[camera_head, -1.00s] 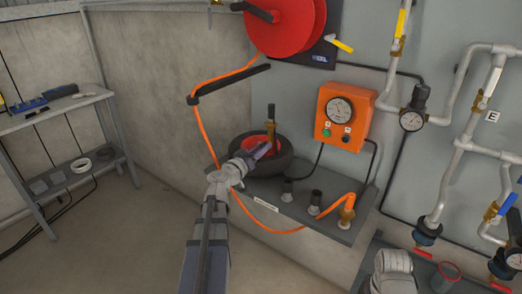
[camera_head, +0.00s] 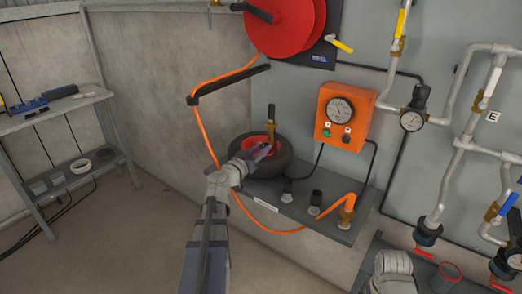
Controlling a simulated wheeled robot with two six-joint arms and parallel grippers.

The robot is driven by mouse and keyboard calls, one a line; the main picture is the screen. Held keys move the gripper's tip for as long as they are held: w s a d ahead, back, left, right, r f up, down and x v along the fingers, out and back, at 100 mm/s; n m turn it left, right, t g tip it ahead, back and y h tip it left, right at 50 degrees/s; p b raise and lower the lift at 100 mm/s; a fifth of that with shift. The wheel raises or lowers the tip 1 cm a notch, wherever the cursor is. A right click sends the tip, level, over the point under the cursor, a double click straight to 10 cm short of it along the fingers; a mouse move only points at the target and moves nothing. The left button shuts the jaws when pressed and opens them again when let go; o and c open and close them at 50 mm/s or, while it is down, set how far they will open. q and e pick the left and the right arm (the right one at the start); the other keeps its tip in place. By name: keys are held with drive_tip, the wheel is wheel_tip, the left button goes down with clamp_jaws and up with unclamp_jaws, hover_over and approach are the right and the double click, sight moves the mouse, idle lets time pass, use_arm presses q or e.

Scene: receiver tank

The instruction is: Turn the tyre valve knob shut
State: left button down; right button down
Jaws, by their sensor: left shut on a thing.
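A dark tyre (camera_head: 281,168) with a red hub lies on the grey bench against the wall. An upright brass fitting with a dark top (camera_head: 271,114) stands at the tyre's hub. My left gripper (camera_head: 264,149) reaches over the near left side of the tyre, with its tips at the hub just below the brass fitting. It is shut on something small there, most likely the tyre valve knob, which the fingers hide. I cannot make out how far the knob is turned.
An orange hose (camera_head: 203,134) hangs from the red reel (camera_head: 286,22) and loops past my left arm to a brass coupling (camera_head: 347,210). An orange gauge box (camera_head: 342,118) is on the wall. Short dark stubs (camera_head: 316,200) stand on the bench right of the tyre.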

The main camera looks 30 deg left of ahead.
use_arm(q)
drive_tip(key=c, duration=0.5)
unclamp_jaws()
drive_tip(key=shift+s, duration=0.1)
drive_tip(key=s, duration=0.7)
drive_tip(key=shift+s+a, duration=0.1)
drive_tip(key=shift+s, duration=0.25)
